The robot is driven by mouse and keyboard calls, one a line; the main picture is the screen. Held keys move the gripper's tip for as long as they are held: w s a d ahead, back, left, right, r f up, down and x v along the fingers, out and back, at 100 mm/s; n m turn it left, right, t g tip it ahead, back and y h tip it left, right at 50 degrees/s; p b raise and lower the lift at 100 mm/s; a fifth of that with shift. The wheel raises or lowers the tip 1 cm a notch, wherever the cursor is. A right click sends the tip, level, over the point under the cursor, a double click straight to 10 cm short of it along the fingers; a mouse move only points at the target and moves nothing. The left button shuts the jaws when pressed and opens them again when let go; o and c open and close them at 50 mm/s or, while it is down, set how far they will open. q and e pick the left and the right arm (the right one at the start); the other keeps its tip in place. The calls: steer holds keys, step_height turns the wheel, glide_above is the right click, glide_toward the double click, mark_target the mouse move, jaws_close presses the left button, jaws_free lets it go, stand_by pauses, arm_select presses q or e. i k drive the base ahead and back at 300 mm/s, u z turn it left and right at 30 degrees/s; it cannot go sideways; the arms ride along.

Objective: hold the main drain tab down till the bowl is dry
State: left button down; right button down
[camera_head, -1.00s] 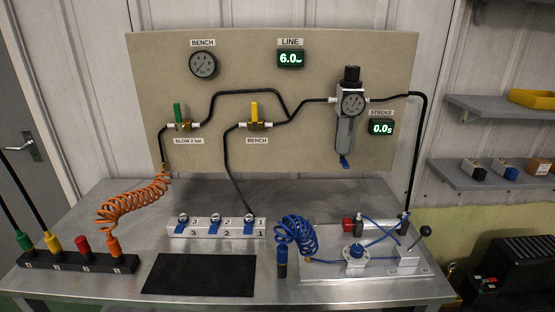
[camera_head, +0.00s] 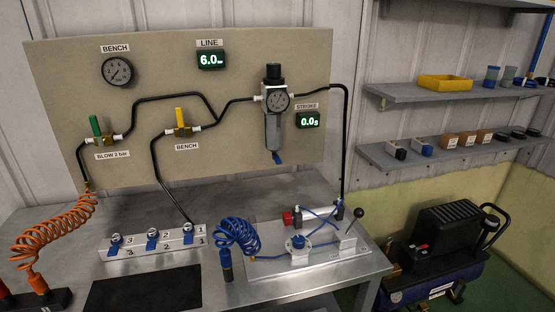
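The filter regulator (camera_head: 273,105) hangs on the panel, with a black knob on top, a round gauge and a metal bowl (camera_head: 273,132) below. The blue drain tab (camera_head: 278,158) sticks out at the bottom of the bowl. Whether there is water in the bowl is too small to tell. Neither of my grippers is in view.
The bench (camera_head: 215,290) bears a manifold (camera_head: 150,242), a black mat (camera_head: 145,288), a blue coiled hose (camera_head: 237,235) and a cylinder plate (camera_head: 310,254). An orange coil (camera_head: 50,230) hangs left. Shelves (camera_head: 450,92) and a black compressor (camera_head: 450,232) are at right.

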mark_target(278, 161)
steer(key=z, duration=0.75)
steer(key=k, duration=0.95)
steer(key=z, duration=0.95)
steer(key=k, duration=0.4)
steer(key=z, duration=0.4)
steer(key=i, duration=1.55)
steer(key=u, duration=0.35)
steer(key=i, duration=1.25)
steer(key=u, duration=1.05)
steer(key=i, duration=0.8)
steer(key=u, duration=1.4)
steer(key=i, duration=0.5)
steer(key=u, duration=0.45)
